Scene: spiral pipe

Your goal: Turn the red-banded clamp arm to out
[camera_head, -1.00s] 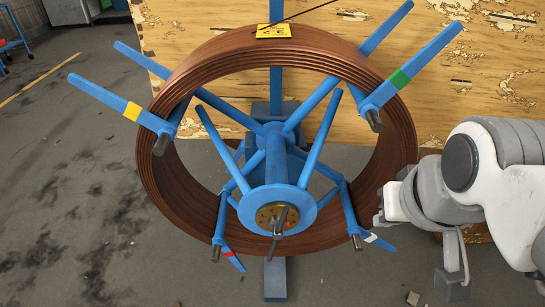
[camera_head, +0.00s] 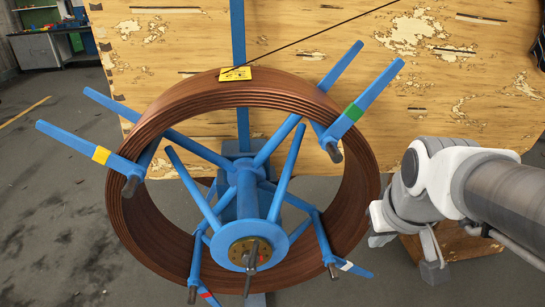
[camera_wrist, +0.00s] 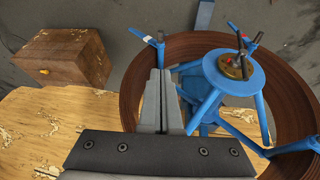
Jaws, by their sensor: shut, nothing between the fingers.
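The red-banded clamp arm (camera_head: 207,295) is a short blue bar at the bottom of the reel in the head view, partly cut off by the lower edge. It slants down and to the right, beside the coil's front face. In the wrist view its red band (camera_wrist: 247,38) shows small behind the hub, at upper right. The copper-brown coil (camera_head: 150,222) sits around the blue spoked reel, whose hub (camera_head: 248,253) has a brass centre. My gripper (camera_wrist: 168,75) is shut and empty, apart from the red-banded arm. In the head view its end is at the coil's right side.
Other clamp arms carry yellow (camera_head: 101,155), green (camera_head: 352,111) and white (camera_head: 346,266) bands. The white-banded one is nearest my gripper. A peeling wooden board (camera_head: 440,80) stands behind the reel. A wooden box (camera_wrist: 70,58) is nearby. Floor at left is open.

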